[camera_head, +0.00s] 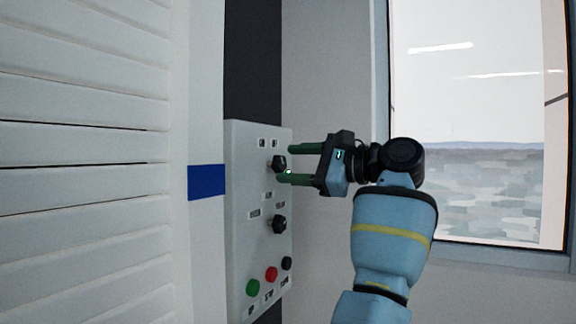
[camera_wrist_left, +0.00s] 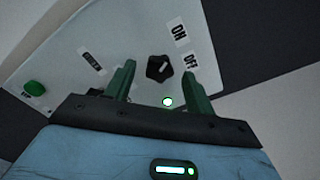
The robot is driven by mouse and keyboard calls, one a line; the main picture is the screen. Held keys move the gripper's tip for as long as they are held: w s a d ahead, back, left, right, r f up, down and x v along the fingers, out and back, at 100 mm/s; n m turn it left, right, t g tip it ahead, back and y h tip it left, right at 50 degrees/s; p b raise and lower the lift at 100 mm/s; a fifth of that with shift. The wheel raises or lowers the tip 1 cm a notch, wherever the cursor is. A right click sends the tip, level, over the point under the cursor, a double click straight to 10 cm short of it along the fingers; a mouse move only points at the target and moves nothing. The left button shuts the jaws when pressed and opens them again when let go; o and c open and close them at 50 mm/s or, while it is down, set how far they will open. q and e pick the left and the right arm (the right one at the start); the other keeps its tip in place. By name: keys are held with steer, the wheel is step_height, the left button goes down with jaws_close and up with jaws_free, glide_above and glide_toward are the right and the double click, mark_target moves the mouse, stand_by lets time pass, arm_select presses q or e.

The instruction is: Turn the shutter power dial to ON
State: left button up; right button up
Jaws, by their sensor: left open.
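The black power dial (camera_head: 280,163) is the upper knob on a grey-white control panel (camera_head: 240,180) in the head view. It shows in the left wrist view (camera_wrist_left: 160,68) with a short white mark slanting to the right, roughly toward the OFF label (camera_wrist_left: 188,62). The ON label (camera_wrist_left: 178,30) is above OFF there. My left gripper (camera_head: 286,164) is open, with its green fingers on either side of the dial. In the left wrist view its fingertips (camera_wrist_left: 159,69) show gaps to the dial on both sides. My right gripper is not in view.
A second black knob (camera_head: 279,224) is lower on the panel. Green (camera_head: 253,287), red (camera_head: 271,274) and black (camera_head: 287,263) buttons are below it. A slatted white shutter (camera_head: 80,160) is on the left, and a window (camera_head: 475,130) on the right.

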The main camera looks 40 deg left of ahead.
arm_select(q)
steer(key=v, duration=0.5)
steer(key=shift+d, duration=0.4)
steer(key=shift+w, duration=0.1)
